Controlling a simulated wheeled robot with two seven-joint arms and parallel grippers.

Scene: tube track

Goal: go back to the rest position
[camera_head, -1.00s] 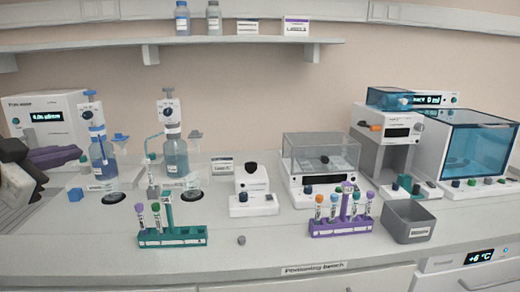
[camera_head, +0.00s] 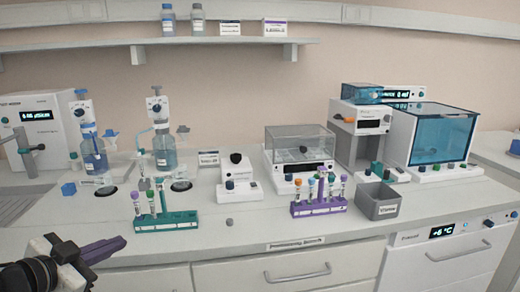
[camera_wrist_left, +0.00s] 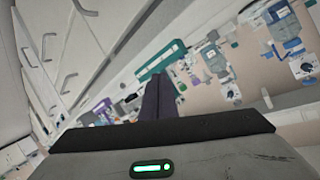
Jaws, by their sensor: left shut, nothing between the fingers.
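My left gripper (camera_head: 103,250) is at the lower left of the head view, in front of the bench's front edge and lower than the worktop. Its purple fingers are shut with nothing between them. In the left wrist view the closed fingers (camera_wrist_left: 158,98) point away toward the bench, which looks tilted. My right gripper is in neither view.
On the bench stand a teal tube rack (camera_head: 165,222), a purple tube rack (camera_head: 319,207), a grey bin (camera_head: 377,200), a balance (camera_head: 300,160) and two dispenser bottles (camera_head: 93,152) (camera_head: 165,150). A small grey piece (camera_head: 229,222) lies near the front edge. Drawers (camera_head: 290,275) are below.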

